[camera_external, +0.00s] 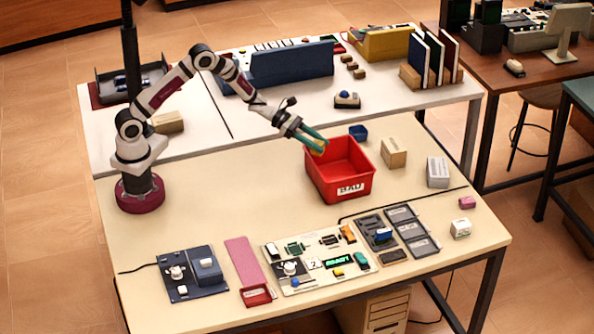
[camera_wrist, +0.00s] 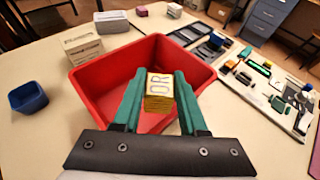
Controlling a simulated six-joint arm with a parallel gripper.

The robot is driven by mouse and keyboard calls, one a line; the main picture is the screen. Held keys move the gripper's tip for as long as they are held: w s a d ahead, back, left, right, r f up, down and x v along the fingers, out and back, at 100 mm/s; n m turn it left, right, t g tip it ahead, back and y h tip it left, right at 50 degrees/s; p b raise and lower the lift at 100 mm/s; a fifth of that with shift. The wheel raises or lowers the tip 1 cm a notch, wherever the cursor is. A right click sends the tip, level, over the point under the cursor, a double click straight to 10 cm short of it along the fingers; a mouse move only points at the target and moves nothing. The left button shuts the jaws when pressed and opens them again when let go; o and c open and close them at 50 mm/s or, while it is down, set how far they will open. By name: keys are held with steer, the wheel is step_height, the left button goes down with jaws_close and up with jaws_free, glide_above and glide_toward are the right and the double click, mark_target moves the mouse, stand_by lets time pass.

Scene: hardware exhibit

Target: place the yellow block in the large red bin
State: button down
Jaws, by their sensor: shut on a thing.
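The large red bin (camera_external: 337,185) stands on the cream table, open at the top, with a white label reading "BAD" on its front. In the wrist view the red bin (camera_wrist: 95,70) spreads out below and beyond my gripper. My gripper (camera_external: 318,144) has green fingers and is over the bin's left, rear part in the external view. It is shut on the yellow block (camera_wrist: 159,92), which shows dark lettering on its pale upper face. In the wrist view the block sits between the fingertips of my gripper (camera_wrist: 158,95), above the bin's opening. The block is mostly hidden in the external view.
A small blue bin (camera_external: 358,132) stands behind the red bin. A tan box (camera_external: 393,153) and a white box (camera_external: 438,172) stand to its right. Boards with parts (camera_external: 318,262) lie along the table's front. The table left of the red bin is clear.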

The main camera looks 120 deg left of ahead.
steer(key=shift+f, duration=0.6)
steer(key=shift+c, duration=2.2)
jaws_free()
